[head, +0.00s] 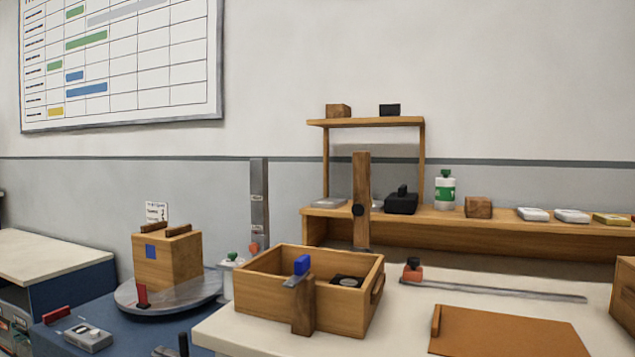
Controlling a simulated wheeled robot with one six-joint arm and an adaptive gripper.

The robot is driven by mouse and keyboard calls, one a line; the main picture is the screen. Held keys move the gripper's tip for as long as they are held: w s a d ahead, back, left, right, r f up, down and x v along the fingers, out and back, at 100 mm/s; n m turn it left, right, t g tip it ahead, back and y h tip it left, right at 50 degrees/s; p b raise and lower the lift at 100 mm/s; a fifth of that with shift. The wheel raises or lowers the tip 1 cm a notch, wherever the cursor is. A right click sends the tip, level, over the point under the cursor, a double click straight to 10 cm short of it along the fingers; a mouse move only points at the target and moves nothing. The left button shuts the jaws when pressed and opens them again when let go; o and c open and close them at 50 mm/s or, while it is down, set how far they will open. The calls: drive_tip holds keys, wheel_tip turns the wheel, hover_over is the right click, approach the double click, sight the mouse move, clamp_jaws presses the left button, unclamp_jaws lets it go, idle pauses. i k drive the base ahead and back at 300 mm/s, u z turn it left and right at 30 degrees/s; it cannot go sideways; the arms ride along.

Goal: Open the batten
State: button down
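An upright wooden bar (361,182), which looks like the batten, stands in front of the back shelf in the head view. A dark round knob (358,210) sits at about its mid-height. The bar is vertical, and its lower end is partly hidden behind the wooden box. A shorter wooden post (303,305) with a blue block (302,265) on top stands against the front of the box. My gripper is not in view.
The open wooden box (358,312) stands on a pale table (410,312), with a brown board (510,335) and a long metal rail (500,291) to its right. A round grey turntable (190,296) carries a wooden block (167,262) at left. The shelf (450,217) holds several small items.

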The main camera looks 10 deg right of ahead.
sight(362, 172)
drive_tip(key=u, duration=1.2)
drive_tip(key=k, duration=0.7)
drive_tip(key=z, duration=1.15)
drive_tip(key=i, duration=0.5)
